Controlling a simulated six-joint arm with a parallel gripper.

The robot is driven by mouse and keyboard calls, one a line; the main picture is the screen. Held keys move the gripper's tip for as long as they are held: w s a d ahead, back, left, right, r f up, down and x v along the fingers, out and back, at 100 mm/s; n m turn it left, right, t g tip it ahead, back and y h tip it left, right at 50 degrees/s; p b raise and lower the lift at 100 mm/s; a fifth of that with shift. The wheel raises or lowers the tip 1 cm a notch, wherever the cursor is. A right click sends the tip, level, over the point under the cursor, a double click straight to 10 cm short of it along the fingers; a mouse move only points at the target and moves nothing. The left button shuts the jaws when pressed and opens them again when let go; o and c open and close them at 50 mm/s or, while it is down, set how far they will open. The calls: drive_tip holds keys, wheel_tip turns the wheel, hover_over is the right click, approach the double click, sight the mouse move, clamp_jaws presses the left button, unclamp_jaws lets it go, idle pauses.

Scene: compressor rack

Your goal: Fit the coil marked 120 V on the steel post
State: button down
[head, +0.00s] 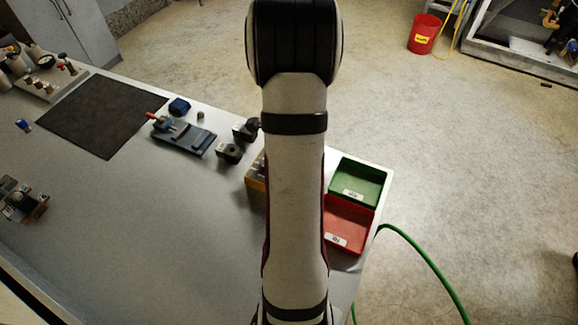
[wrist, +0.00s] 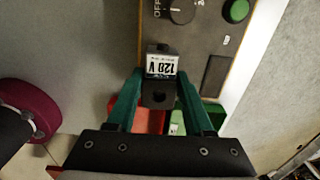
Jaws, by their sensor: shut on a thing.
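In the wrist view my gripper (wrist: 160,90) has its two green fingers closed on the sides of a black coil (wrist: 159,98). The coil has a hole in its near face and a white label that appears to read 120 V, turned upside down. In the head view my arm hides the gripper and the held coil. Two other black blocks that look like coils, one nearer (head: 230,153) and one farther (head: 245,130), stand on the bench left of my arm. I cannot make out the steel post for certain in either view.
A green tray (head: 376,171) and a red tray (head: 369,229) sit at the bench's right end. A control box (wrist: 213,50) with knob and green button lies beyond the coil. A blue vise (head: 185,137) and dark mat (head: 100,112) are farther left.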

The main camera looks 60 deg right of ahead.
drive_tip(key=shift+f, duration=0.35)
idle(0.3)
unclamp_jaws()
idle(0.4)
drive_tip(key=shift+r, duration=3.5)
